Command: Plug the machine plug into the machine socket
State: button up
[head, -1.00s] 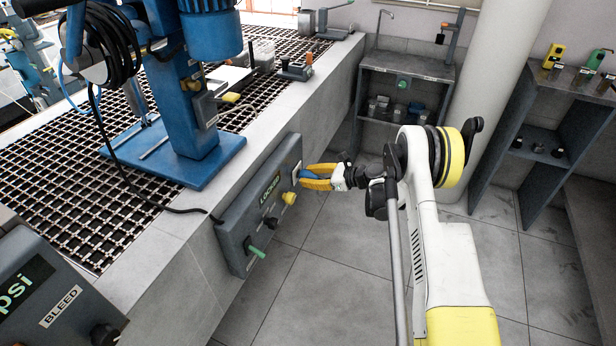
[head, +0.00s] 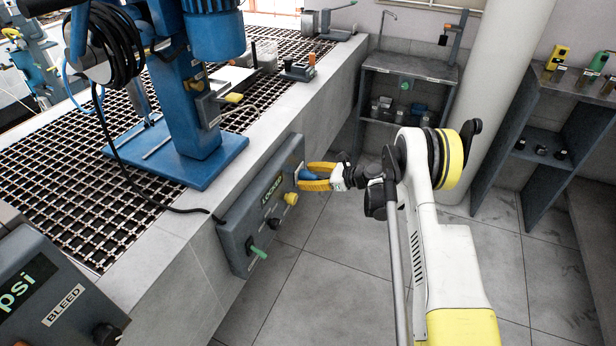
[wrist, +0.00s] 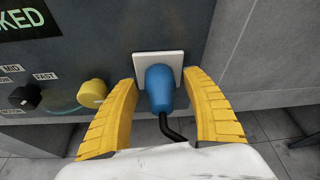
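The blue machine plug (wrist: 160,88) sits against the white square socket plate (wrist: 173,58) on the grey control panel, with its black cable (wrist: 170,130) hanging down toward me. The prongs and the contact face are hidden. In the head view the plug (head: 307,175) shows as a small blue patch at the panel's right end. My gripper (wrist: 160,92) has its two yellow fingers on either side of the plug, with a visible gap on both sides. It is open and also shows in the head view (head: 312,177).
The grey panel (head: 240,222) reads LOCKED and carries a yellow knob (wrist: 92,93), a black knob (wrist: 25,97) and a green lever (head: 258,251). A blue machine (head: 190,140) stands on the grating above. Floor to the panel's right is clear.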

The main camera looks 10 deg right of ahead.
jog(key=shift+s+d, duration=0.1)
jog(key=v, duration=1.1)
jog(key=shift+s+d, duration=0.25)
jog(key=shift+s, duration=0.05)
jog(key=shift+r, duration=0.15)
jog(key=s+a+r+n+g+h, duration=0.1)
jog(key=s+a+r+n+h, duration=0.25)
jog(key=s+r+n, duration=0.45)
jog(key=s+a+r+n+g+h, duration=0.1)
jog(key=s+a+r+n+h, duration=0.25)
jog(key=r, duration=0.85)
jog(key=s+r+n+h, duration=0.2)
jog(key=s+n, duration=1)
jog(key=s, duration=1.2)
jog(key=shift+a+t+h, duration=0.3)
jog(key=shift+a+h, duration=0.1)
jog(key=shift+h, duration=0.5)
jog(key=shift+o, duration=0.2)
jog(key=shift+w+r+n, duration=0.1)
jog(key=shift+n, duration=0.15)
